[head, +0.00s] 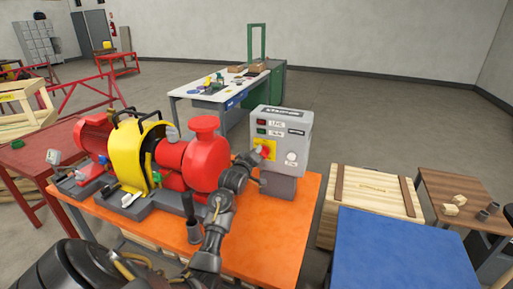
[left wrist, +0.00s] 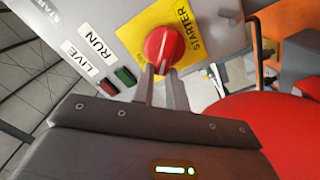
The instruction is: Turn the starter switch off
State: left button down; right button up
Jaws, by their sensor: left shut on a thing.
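The grey starter box (head: 292,128) stands at the right of the orange bench. Its red starter switch knob (head: 265,151) sits on a yellow plate (head: 271,145) on the front face. My left gripper (head: 258,158) reaches the knob from the front. In the left wrist view the red knob (left wrist: 164,44) sits between the two fingers of my left gripper (left wrist: 163,70), which is shut on it. The yellow plate (left wrist: 183,21) reads STARTER there. The knob's pointer direction is hard to tell. The LIVE lamp (left wrist: 108,88) looks dark red and the RUN lamp (left wrist: 125,77) dark green.
A red pump (head: 206,160) and a yellow coupling guard (head: 148,148) stand left of the box on the orange bench (head: 262,258). A dark upright cylinder (head: 194,230) stands near my forearm. A wooden crate (head: 370,195) and a blue-topped surface (head: 400,250) lie to the right.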

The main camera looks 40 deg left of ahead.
pick_arm(q)
jog(key=shift+s+a+f+n+p, duration=0.1)
jog(key=shift+f+n+p, duration=0.15)
jog(key=shift+n+p, duration=0.8)
jog(key=shift+w+a+f+n+p, duration=0.1)
jog(key=shift+f+n+p, duration=0.2)
jog(key=shift+n, duration=1.45)
jog(key=shift+s+a+f+n+p, duration=0.1)
jog(key=shift+f+n+p, duration=0.15)
jog(key=shift+n+p, duration=0.75)
jog(key=shift+f+n+b, duration=0.1)
jog(key=shift+n+b, duration=0.25)
jog(key=shift+n, duration=0.25)
jog(key=c, duration=1.4)
grip_release()
jog(key=shift+s, duration=0.1)
jog(key=b+v, duration=0.3)
jog(key=v, duration=0.7)
jog(key=shift+s+d, duration=0.2)
jog(key=shift+s, duration=0.1)
